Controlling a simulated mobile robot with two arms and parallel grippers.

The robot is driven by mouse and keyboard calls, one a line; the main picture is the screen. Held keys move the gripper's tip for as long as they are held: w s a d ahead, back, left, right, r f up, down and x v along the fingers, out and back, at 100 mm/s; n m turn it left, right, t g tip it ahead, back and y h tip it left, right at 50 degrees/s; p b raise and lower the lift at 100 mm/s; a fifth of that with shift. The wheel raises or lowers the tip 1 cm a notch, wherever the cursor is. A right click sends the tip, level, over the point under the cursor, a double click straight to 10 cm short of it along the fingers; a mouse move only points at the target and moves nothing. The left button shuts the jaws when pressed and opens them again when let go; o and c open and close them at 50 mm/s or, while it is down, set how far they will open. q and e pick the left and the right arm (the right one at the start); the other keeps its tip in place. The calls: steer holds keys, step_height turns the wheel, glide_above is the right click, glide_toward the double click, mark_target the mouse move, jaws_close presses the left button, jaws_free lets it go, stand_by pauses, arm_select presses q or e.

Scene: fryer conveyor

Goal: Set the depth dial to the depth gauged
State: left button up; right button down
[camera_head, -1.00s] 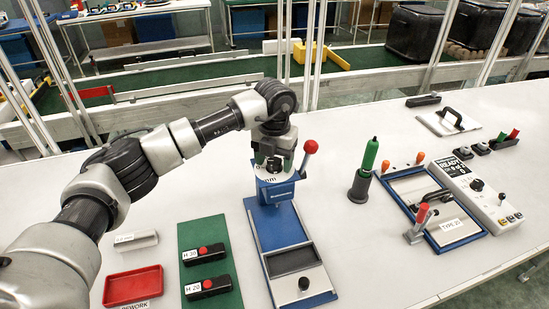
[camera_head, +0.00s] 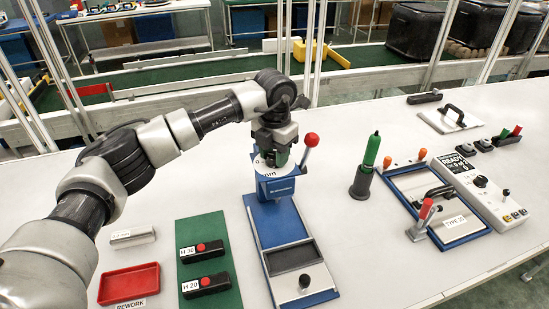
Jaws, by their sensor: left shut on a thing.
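A blue press-like device (camera_head: 275,188) stands at mid-bench with a white marked dial disc (camera_head: 264,171) on its top. My left gripper (camera_head: 275,150) comes down on the dial from above and is shut on it; the gripper hides the dial's middle and most of its markings. The visible marks are too small to read surely. A red-knobbed lever (camera_head: 311,140) stands at the device's right side. A dark slot and a black knob (camera_head: 305,282) are on its front slide. My right gripper is out of view.
Two dark blocks labelled H 30 (camera_head: 203,250) and H 20 (camera_head: 206,286) lie on a green mat (camera_head: 210,222). A red rework tray (camera_head: 130,283) is left of it. A green-handled tool (camera_head: 371,152) stands in a dark holder, left of a blue-framed fixture (camera_head: 463,240) and control panel (camera_head: 483,190).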

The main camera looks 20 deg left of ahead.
mark_target(274, 154)
arm_select(q)
steer(key=m+b, duration=0.2)
steer(key=m, duration=0.2)
steer(key=shift+m, duration=0.3)
steer(key=shift+r+m+b, duration=0.15)
steer(key=shift+m+b, duration=0.8)
steer(key=shift+m, duration=1.05)
steer(key=o, duration=0.9)
step_height(274, 154, up, 11)
steer(key=shift+f+b, duration=0.15)
steer(key=shift+b, duration=0.6)
